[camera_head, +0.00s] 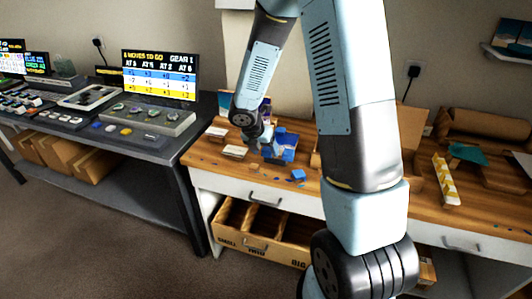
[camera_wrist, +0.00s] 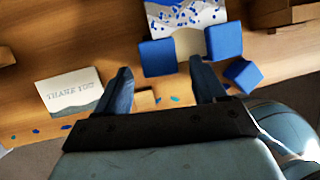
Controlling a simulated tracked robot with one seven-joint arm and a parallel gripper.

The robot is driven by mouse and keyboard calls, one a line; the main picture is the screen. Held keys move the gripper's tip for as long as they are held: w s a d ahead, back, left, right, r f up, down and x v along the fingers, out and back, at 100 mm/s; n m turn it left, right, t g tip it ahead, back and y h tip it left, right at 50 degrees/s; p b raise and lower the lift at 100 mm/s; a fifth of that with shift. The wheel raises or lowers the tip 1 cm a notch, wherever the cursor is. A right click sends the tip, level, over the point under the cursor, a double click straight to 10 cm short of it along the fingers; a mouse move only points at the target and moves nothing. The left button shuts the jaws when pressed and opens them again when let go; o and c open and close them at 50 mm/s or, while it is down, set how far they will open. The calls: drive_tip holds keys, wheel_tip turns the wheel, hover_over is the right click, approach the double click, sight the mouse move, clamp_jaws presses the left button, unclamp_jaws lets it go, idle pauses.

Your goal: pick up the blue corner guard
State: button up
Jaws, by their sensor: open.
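Blue block-like pieces that look like corner guards lie on the wooden bench. In the wrist view one (camera_wrist: 157,58) and another (camera_wrist: 223,40) sit at the near corners of a blue-speckled white panel (camera_wrist: 187,14). A third blue piece (camera_wrist: 243,75) lies apart, turned at an angle, to the right of my fingers; in the head view a loose blue piece (camera_head: 298,175) lies near the bench front. My gripper (camera_wrist: 163,84) is open and appears empty, its fingertips just short of the two panel pieces. In the head view my gripper (camera_head: 262,150) is partly hidden among the pieces.
A "THANK YOU" card (camera_wrist: 70,92) lies left of my fingers. A small wooden block (camera_wrist: 145,101) and coloured flecks show between them. A yellow-and-white patterned strip (camera_head: 446,180) and teal piece (camera_head: 468,153) are right.

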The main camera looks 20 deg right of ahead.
drive_tip(key=shift+c, duration=0.4)
drive_tip(key=c, duration=1.1)
